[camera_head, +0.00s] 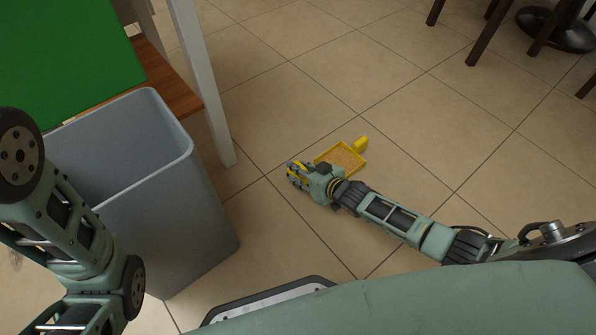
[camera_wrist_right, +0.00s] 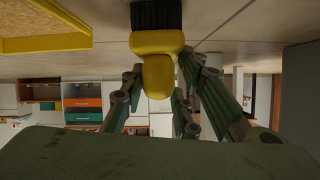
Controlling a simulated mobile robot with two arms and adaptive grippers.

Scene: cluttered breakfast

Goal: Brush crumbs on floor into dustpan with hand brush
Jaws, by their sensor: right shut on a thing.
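The yellow dustpan (camera_head: 319,158) lies on the floor with its handle (camera_head: 360,145) pointing up and right. A speckled tan layer that looks like crumbs (camera_head: 342,157) covers its inside. My right gripper (camera_head: 294,174) is low at the floor, just left of the dustpan. It is shut on the yellow handle of the hand brush (camera_wrist_right: 157,73), whose black bristles (camera_wrist_right: 155,14) show at the top of the right wrist view. The dustpan's rim (camera_wrist_right: 62,43) shows at the upper left there. I see no separate crumbs on the floor. My left gripper is outside the view.
A grey bin (camera_head: 185,220) stands at the left, beside a table with a green top (camera_head: 60,60) and a white leg (camera_head: 205,90). Dark chair legs (camera_head: 485,35) and a round dark base (camera_head: 560,30) are at the upper right. The tiled floor between is clear.

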